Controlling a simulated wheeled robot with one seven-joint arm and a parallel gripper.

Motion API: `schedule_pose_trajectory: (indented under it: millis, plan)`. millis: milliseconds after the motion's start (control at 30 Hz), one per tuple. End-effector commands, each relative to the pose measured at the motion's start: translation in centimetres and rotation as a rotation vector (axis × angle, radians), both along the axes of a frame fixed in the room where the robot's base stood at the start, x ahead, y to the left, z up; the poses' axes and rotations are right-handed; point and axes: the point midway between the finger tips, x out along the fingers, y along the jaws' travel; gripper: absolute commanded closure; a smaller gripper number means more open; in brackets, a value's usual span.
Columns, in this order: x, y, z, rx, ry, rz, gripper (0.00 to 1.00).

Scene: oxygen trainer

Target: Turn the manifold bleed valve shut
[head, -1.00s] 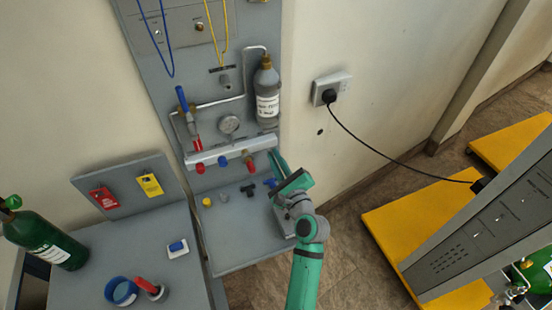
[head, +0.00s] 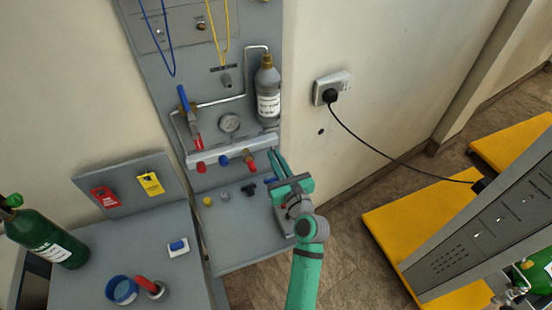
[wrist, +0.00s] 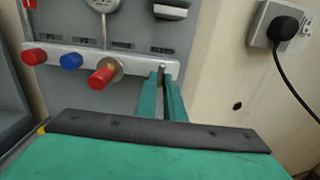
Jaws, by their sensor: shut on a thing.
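The manifold (head: 215,157) is a pale horizontal bar low on the grey panel, with red, blue and red-and-brass knobs along its front. It also shows in the wrist view (wrist: 135,66). My gripper (head: 274,156) is at the manifold's right end. In the wrist view its green fingers (wrist: 161,82) are close together around a small thin stem (wrist: 161,70) at that end, which I take to be the bleed valve. The fingers hide most of it, so its angle cannot be told. The red-and-brass knob (wrist: 104,74) is just left of the fingers, apart from them.
A gauge (head: 229,123) and a grey bottle (head: 267,95) are above the manifold. A shelf (head: 232,235) below holds small fittings. A wall socket with a black plug (head: 329,96) is to the right, its cable running to a grey unit.

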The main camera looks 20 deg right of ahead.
Motion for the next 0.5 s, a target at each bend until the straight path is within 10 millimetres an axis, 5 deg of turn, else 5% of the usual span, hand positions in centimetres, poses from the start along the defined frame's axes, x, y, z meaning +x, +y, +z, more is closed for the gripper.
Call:
schedule_pose_trajectory:
  millis: [467,500]
  plan:
    - [0.07,0.03,0.13,0.013,-0.003,0.0,1.0]
    - [0.07,0.03,0.13,0.013,-0.003,0.0,0.82]
